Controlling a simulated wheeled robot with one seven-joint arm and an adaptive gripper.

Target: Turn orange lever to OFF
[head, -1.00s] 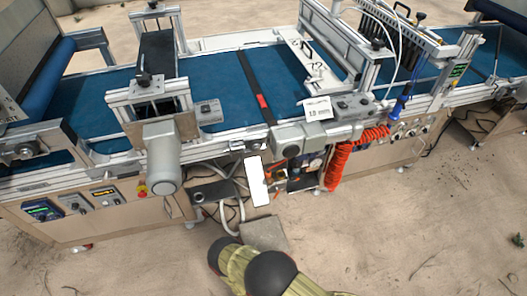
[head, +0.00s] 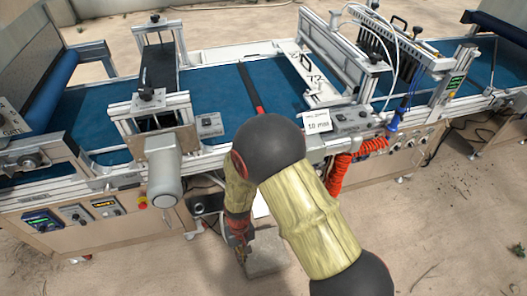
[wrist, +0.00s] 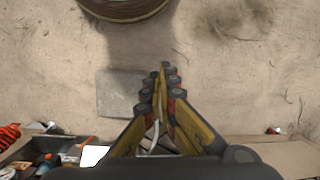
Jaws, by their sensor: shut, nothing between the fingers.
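My gripper (head: 242,252) hangs in front of the machine's lower front, low over the sandy ground, in the head view. In the wrist view its yellow-and-black fingers (wrist: 163,85) are closed together with nothing between them. The orange lever cannot be made out for sure. My arm covers the open bay under the machine in the head view. In the wrist view a small orange part (wrist: 46,157) shows among other parts at the lower left, away from the fingers. I cannot tell if it is the lever or which way it points.
The tray seeder's blue belt (head: 215,90) runs along the machine behind my arm. A red coiled hose (head: 343,168) hangs to the right of my arm. A flat grey slab (head: 268,258) lies on the ground by my gripper. The sandy ground in front is mostly clear.

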